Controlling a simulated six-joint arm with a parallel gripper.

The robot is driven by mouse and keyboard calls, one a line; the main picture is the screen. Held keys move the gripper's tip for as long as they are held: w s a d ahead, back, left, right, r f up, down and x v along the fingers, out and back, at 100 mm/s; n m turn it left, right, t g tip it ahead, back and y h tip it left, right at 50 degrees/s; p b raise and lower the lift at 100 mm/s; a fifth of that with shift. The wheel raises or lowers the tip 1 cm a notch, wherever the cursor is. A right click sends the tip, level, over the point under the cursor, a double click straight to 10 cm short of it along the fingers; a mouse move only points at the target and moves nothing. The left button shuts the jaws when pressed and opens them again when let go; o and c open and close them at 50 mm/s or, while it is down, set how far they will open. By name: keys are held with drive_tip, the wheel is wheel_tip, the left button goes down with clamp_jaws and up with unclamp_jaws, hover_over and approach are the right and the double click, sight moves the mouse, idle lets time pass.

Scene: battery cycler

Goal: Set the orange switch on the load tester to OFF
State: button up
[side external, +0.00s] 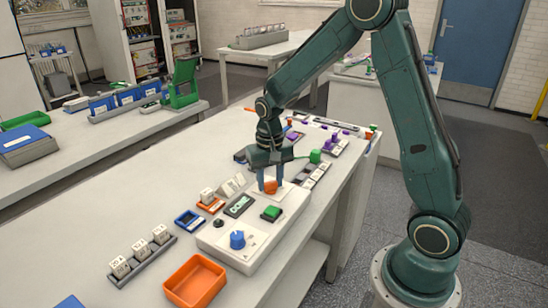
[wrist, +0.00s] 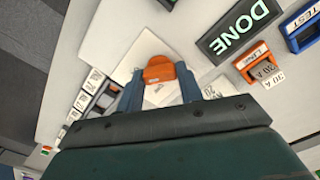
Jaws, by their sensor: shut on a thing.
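The load tester (side external: 222,240) is a pale box on the bench. Its orange switch (side external: 272,185) sits at its far end, and it also shows in the wrist view (wrist: 160,71). A blue knob (side external: 237,240) and a green button (side external: 271,212) are on the same box, nearer the camera. My gripper (side external: 270,184) points down over the orange switch, and its blue fingers are shut on it, one on each side. In the wrist view my gripper (wrist: 160,88) has the switch between its fingertips. The switch's markings are mostly hidden, so its setting cannot be read.
A dark DONE sign (wrist: 240,25) stands beside the tester. An orange tray (side external: 195,280), a rack of white blocks (side external: 140,255) and a small blue-framed holder (side external: 189,220) lie on the near bench. Several purple and green pieces sit beyond my gripper.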

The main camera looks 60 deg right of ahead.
sight(270, 182)
drive_tip(key=n, duration=0.8)
drive_tip(key=shift+w, duration=0.1)
drive_tip(key=n, duration=0.3)
drive_tip(key=shift+n, duration=0.3)
drive_tip(key=shift+r+n, duration=0.1)
drive_tip(key=shift+n, duration=1.7)
drive_tip(key=o, duration=1)
wheel_tip(270, 182, up, 14)
drive_tip(key=shift+f, duration=0.1)
